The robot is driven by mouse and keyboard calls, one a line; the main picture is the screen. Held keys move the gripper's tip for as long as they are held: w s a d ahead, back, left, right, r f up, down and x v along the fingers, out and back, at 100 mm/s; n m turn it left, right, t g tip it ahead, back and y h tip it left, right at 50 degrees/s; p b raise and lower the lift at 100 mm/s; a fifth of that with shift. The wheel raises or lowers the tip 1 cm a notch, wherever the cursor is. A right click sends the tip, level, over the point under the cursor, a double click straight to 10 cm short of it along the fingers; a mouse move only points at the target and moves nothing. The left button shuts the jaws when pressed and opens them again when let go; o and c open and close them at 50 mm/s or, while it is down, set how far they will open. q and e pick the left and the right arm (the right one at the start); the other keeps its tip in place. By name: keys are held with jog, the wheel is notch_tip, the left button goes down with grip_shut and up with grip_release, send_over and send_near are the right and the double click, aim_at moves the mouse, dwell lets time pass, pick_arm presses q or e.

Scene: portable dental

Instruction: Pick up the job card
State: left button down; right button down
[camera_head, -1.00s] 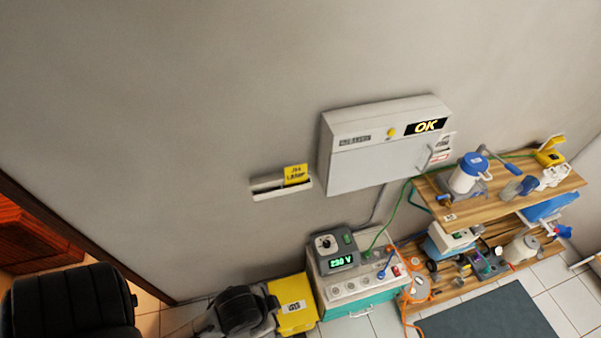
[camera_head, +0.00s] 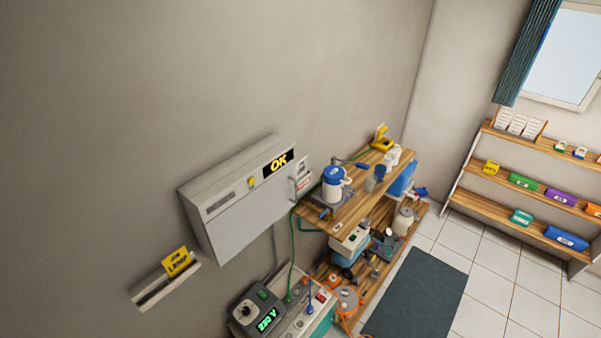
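A yellow card (camera_head: 175,261) with dark print, which looks like the job card, stands in a narrow white wall holder (camera_head: 150,295) at the lower left. Its lower edge is hidden by the holder. The holder is fixed to the grey wall, below and left of a white wall cabinet (camera_head: 240,205) with a lit "OK" sign. Neither of my grippers shows in the head view.
A grey unit reading 230 V (camera_head: 258,311) sits on a socket box below the cabinet. A wooden bench (camera_head: 345,213) with equipment and hoses stands right of it. A dark floor mat (camera_head: 415,298) and stocked shelves (camera_head: 540,188) are farther right.

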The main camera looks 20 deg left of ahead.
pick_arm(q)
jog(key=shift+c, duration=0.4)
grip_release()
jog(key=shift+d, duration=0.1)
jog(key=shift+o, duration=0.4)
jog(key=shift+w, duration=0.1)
